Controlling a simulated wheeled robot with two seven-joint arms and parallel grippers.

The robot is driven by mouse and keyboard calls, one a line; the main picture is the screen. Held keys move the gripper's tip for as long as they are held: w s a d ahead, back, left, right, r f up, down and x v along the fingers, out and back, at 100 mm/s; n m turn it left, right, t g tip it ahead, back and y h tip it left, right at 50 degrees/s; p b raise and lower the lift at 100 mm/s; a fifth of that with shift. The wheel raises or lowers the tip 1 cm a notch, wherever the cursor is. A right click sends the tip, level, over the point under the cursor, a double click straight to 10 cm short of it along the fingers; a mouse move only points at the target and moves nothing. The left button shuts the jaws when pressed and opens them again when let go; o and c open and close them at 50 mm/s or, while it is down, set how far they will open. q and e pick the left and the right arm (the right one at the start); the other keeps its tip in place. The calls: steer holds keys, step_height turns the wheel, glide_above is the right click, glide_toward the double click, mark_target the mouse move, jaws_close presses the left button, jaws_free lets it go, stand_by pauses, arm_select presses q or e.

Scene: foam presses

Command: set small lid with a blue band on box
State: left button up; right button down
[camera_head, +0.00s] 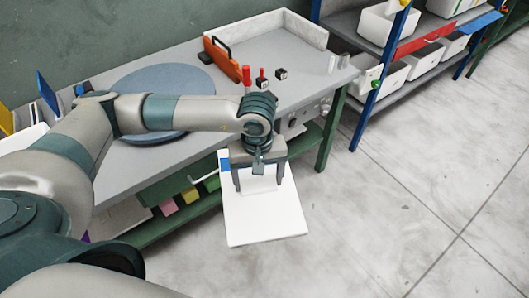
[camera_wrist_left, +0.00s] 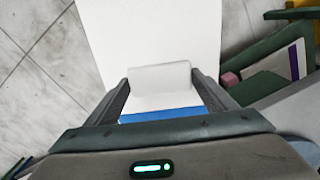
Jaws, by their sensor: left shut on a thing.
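The lid (camera_head: 265,215) is a flat white plate with a blue band (camera_head: 223,160) near one edge. A raised white block on it shows in the wrist view (camera_wrist_left: 160,78), like a handle. My left gripper (camera_head: 258,182) is shut on this block, one finger on each side. The lid hangs in front of the table's front edge, with floor below it. The blue band also shows in the wrist view (camera_wrist_left: 160,115), close to the gripper's palm. I cannot tell which thing is the box. My right gripper is not in view.
The grey table (camera_head: 300,92) bears a round blue-grey disc (camera_head: 165,80), an orange tool with a black handle (camera_head: 222,60), small red and black items and a low white-walled corner. A shelf rack with white bins (camera_head: 385,22) stands at right. The floor at right is clear.

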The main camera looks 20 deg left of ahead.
mark_target(250, 201)
arm_select(q)
steer(key=s+f+m, duration=0.1)
steer(key=f+m, duration=0.1)
steer(key=s+f+m+b, duration=0.1)
steer(key=m, duration=0.1)
steer(key=s+f+m+b, duration=0.1)
steer(key=s+f+m, duration=0.1)
steer(key=shift+f, duration=0.3)
steer(key=shift+s+f+m, duration=0.25)
steer(key=shift+s+m, duration=0.05)
steer(key=shift+m, duration=0.2)
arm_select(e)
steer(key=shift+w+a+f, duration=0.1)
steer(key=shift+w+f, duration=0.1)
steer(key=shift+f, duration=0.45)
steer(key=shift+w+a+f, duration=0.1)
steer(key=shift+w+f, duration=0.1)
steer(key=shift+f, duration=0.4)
